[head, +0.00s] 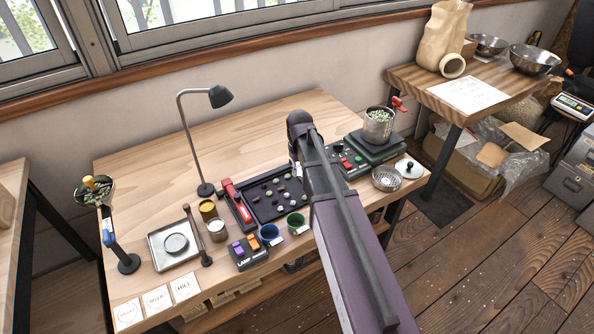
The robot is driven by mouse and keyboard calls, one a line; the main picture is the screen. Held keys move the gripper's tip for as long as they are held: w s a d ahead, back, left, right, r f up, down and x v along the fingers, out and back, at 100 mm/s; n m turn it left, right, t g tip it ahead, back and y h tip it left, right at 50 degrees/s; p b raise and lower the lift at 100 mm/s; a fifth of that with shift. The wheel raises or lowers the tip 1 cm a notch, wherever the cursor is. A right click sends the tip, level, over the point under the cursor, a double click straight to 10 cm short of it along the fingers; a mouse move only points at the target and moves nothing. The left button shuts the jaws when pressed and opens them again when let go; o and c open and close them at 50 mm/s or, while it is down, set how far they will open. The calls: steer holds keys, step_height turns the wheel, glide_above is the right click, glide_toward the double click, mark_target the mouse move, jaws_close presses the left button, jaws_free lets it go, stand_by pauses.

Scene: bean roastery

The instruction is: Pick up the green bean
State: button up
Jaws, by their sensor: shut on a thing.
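My arm reaches in from the lower right, and its dark wrist hangs over the right side of the black sorting tray (262,214). My gripper (296,170) shows only as a sliver beside the arm. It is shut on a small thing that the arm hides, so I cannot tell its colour. Several small beans lie spread in the tray, some dark brown and some pale greenish, such as a pale green bean (280,208). The tray's right part is hidden behind my arm.
A desk lamp (206,188) stands behind the tray. A metal canister (378,128) of green beans sits on a machine at right. The table's back left is clear.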

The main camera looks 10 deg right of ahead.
steer(key=shift+r+p, duration=0.4)
steer(key=shift+r, duration=0.25)
steer(key=shift+a, duration=0.1)
stand_by(0.4)
